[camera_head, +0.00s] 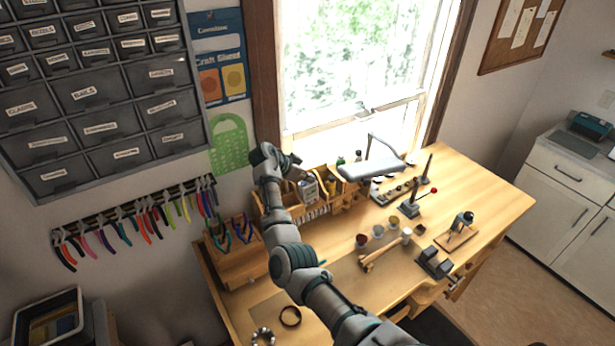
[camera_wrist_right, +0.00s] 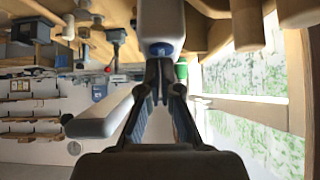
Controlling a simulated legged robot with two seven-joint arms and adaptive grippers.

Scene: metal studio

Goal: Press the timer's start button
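My right arm reaches from the bottom of the head view to the back of the workbench (camera_head: 480,185). My right gripper (camera_head: 296,161) is above the wooden organizer there, beside a white container (camera_head: 308,188). In the right wrist view my right gripper (camera_wrist_right: 160,68) has its fingertips drawn close together with nothing visible held between them. My left gripper is out of view.
A white lamp head (camera_head: 370,168) hangs close to the right of the gripper. A hammer (camera_head: 385,252), small cups and tool stands are on the bench. A plier holder (camera_head: 232,262) is at its left. The window (camera_head: 350,60) is behind.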

